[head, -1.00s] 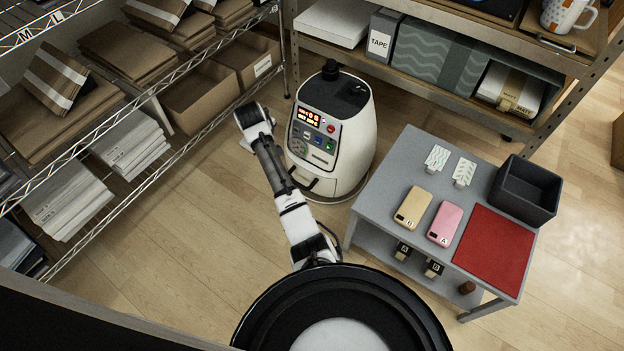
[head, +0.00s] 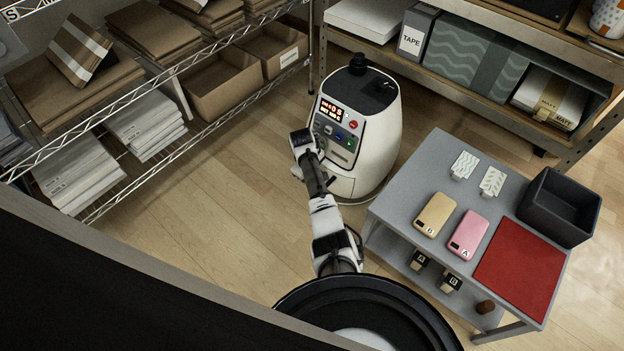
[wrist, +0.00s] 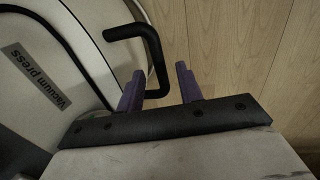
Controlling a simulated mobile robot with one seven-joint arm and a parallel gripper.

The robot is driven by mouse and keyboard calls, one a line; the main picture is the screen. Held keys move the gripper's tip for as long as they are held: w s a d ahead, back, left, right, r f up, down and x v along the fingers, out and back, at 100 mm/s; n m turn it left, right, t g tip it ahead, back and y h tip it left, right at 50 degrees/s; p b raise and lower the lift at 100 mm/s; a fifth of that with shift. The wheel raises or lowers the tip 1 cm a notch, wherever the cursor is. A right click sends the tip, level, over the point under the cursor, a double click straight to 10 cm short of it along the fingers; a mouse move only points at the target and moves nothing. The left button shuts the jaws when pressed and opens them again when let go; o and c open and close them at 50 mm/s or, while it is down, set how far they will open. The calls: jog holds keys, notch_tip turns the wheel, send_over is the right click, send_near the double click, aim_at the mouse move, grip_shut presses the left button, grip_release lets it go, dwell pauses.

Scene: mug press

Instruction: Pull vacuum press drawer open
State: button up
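The vacuum press (head: 375,150) is a white rounded machine with a lit control panel, standing on the floor in the head view. Its label "Vacuum press" shows on the white front in the wrist view (wrist: 35,78). A black bent drawer handle (wrist: 152,45) stands out from the front. My gripper (wrist: 160,86) has two purple fingers, spread apart. The handle's near end lies between them in the picture, nearer the left finger; contact and depth cannot be told. In the head view my arm covers the handle and fingers. The drawer looks closed, though its edges are partly hidden.
A grey table (head: 400,200) with phone cases and a dark bin (head: 560,207) stands right of the press. A wire shelf (head: 190,80) with boxes and paper is on the left. Another shelf (head: 470,90) is behind. Wooden floor lies open between the left shelf and press.

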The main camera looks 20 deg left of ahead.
jog(key=shift+w+f, duration=0.15)
jog(key=shift+f, duration=0.55)
grip_shut()
